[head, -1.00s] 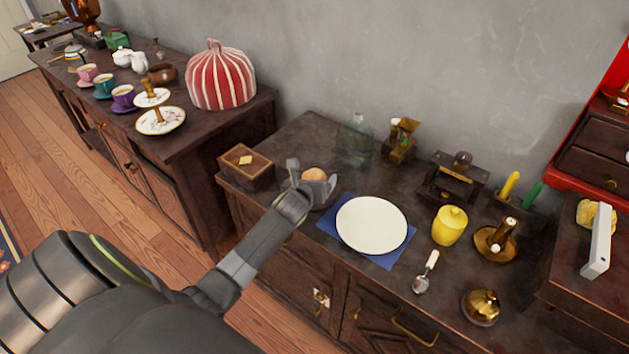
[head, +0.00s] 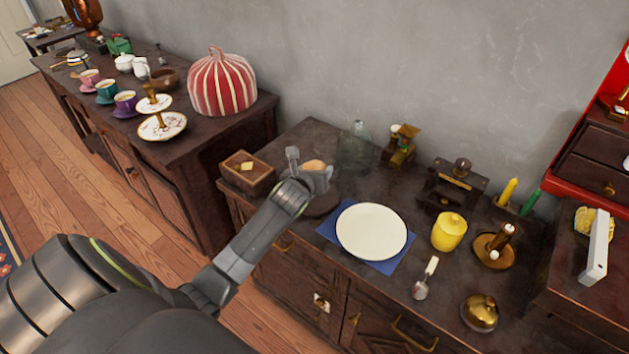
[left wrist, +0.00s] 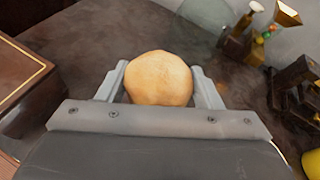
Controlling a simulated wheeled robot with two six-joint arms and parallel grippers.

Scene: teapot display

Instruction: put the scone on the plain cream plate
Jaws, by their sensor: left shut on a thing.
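The scone (head: 314,165) is round and golden-brown. My left gripper (head: 309,172) is shut on it and holds it above a round dark board (head: 322,204) on the cabinet top. In the left wrist view the scone (left wrist: 160,78) sits between the two grey fingers. My right gripper is not in view.
A wooden box (head: 247,172) stands left of the gripper. A glass bottle (head: 355,147) and a brass-topped grinder (head: 401,148) stand behind. A yellow jar (head: 449,231) and a scoop (head: 425,279) are right of the plate.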

